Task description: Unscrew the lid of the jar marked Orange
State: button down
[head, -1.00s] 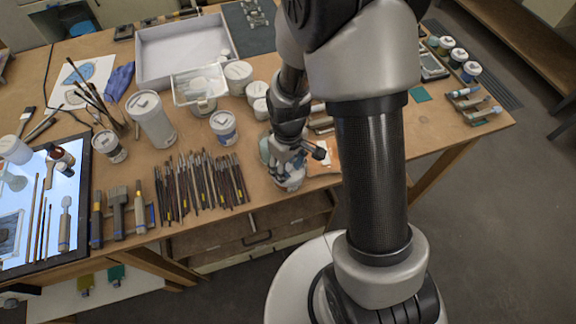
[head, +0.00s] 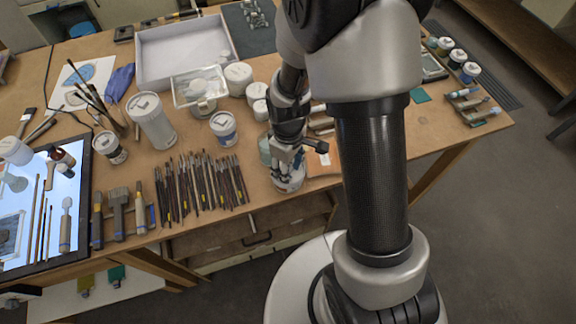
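My gripper (head: 287,166) points down over a small jar (head: 289,183) near the table's front edge, beside my arm. The jar stands upright, with a pale body and coloured marks low on its side. My fingers cover its top, so its lid is mostly hidden. I cannot tell whether the fingers touch the lid or are closed on it. No jar label reads clearly as Orange at this size.
A white jar with a blue band (head: 224,128) and white tubs (head: 239,78) stand to the left. Several brushes (head: 200,183) lie left of my gripper. A pale greenish container (head: 265,150) is close on its left. A light pad (head: 75,215) lies far left.

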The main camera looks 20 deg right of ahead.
jog(key=shift+s+r+p, duration=0.25)
jog(key=shift+r+p, duration=0.1)
jog(key=shift+r, duration=0.1)
jog(key=shift+w, duration=0.1)
jog(key=shift+w+r+p, duration=0.25)
jog(key=shift+r+p, duration=0.45)
jog(key=shift+r, duration=0.2)
jog(key=shift+r+p, duration=0.5)
jog(key=shift+r, duration=0.3)
